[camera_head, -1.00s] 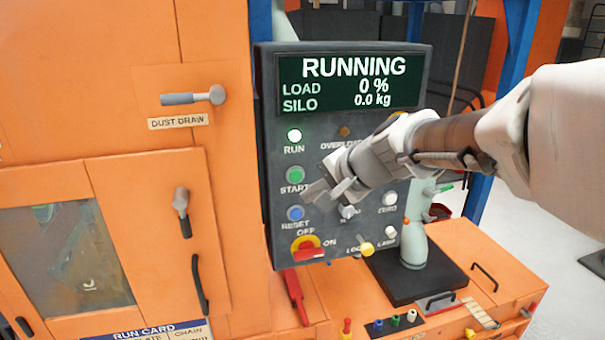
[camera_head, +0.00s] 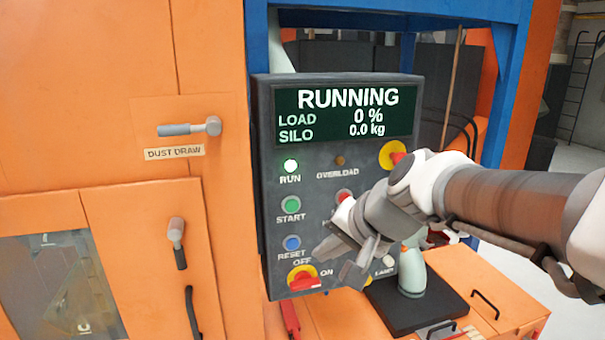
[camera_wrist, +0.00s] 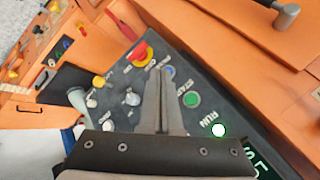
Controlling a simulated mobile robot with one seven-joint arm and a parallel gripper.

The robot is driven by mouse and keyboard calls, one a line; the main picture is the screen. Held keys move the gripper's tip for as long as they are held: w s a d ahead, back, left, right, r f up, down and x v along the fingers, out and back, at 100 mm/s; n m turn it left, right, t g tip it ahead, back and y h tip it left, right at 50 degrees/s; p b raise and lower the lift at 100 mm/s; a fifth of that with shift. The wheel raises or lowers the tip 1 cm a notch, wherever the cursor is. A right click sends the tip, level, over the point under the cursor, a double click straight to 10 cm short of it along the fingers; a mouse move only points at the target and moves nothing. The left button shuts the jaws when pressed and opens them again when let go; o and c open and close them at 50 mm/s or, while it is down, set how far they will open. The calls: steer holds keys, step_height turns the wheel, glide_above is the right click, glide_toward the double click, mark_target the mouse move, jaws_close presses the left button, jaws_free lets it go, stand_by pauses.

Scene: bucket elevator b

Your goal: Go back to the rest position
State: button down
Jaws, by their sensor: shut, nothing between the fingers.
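My gripper (camera_head: 338,262) is in front of the lower part of the dark control panel (camera_head: 265,200) in the head view. In the wrist view my gripper (camera_wrist: 160,55) has its two fingers together with nothing between them. The panel display (camera_head: 346,112) reads RUNNING, LOAD 0 % and SILO 0.0 kg. The RUN lamp (camera_head: 290,166) glows white-green. The green START button (camera_head: 291,204), the blue RESET button (camera_head: 292,242) and the red-on-yellow OFF/ON switch (camera_head: 303,279) show to the left of my gripper. My arm hides part of the panel's right side.
The orange cabinet at left has a DUST DRAW handle (camera_head: 190,128) and a lower door handle (camera_head: 177,242) sticking out. A blue frame (camera_head: 496,90) stands behind the panel. An orange bench (camera_head: 510,290) lies below right. Open floor shows at far right.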

steer(key=s+d+f+n+h, duration=0.2)
steer(key=s+d, duration=0.3)
steer(key=s, duration=0.3)
steer(key=s+d+f+n+g+h, duration=0.1)
steer(key=s+d+f+n+h, duration=0.1)
steer(key=s+d, duration=0.3)
steer(key=s+n+h, duration=0.1)
steer(key=s, duration=0.2)
steer(key=shift+d+f, duration=0.2)
steer(key=shift+f, duration=0.15)
